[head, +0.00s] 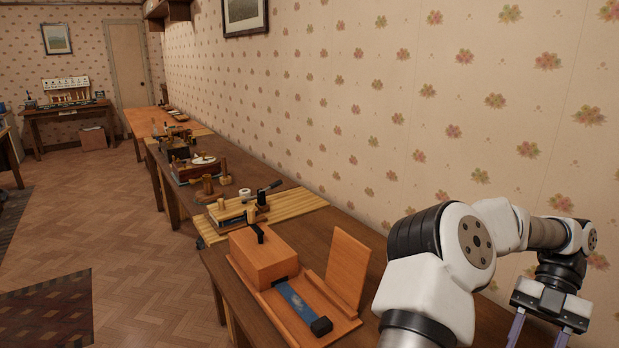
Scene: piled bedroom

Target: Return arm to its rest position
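My arm rises at the lower right in the head view and bends over to the right. My gripper (538,334) hangs at the lower right edge, pointing down. Its two fingers stand apart, and nothing shows between their visible parts. The fingertips are cut off by the bottom of the frame. The gripper is well to the right of the wooden box on the near table.
The near table (375,262) bears a wooden box (262,258), an upright wooden board (347,268) and a blue strip (300,303). Tables with tools line the patterned wall (420,100). The floor (110,210) at left has open room beside a dark rug (45,315).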

